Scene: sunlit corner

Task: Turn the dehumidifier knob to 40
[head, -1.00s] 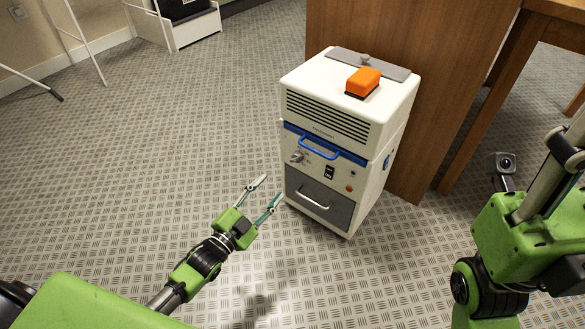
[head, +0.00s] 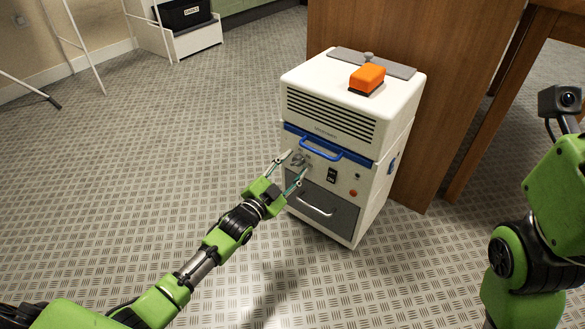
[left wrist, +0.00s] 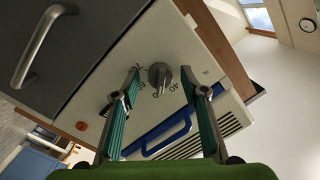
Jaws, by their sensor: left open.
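The white dehumidifier (head: 330,108) stands on the floor in the middle of the head view. Its grey knob (left wrist: 160,76) sits on the front panel with printed numbers around it, one reading 40; the knob also shows in the head view (head: 298,160), partly behind my gripper. My left gripper (head: 294,162) is open in front of the panel. In the left wrist view its two fingers (left wrist: 158,80) stand on either side of the knob, with gaps to it. Contact is not visible. My right arm shows at the right edge, but its gripper is out of view.
A blue handle (head: 313,148) is just above the knob, and a black switch (head: 331,175) is to its right. A drawer with a metal handle (head: 315,206) is below. An orange box (head: 367,77) lies on top. A wooden desk (head: 415,100) stands behind.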

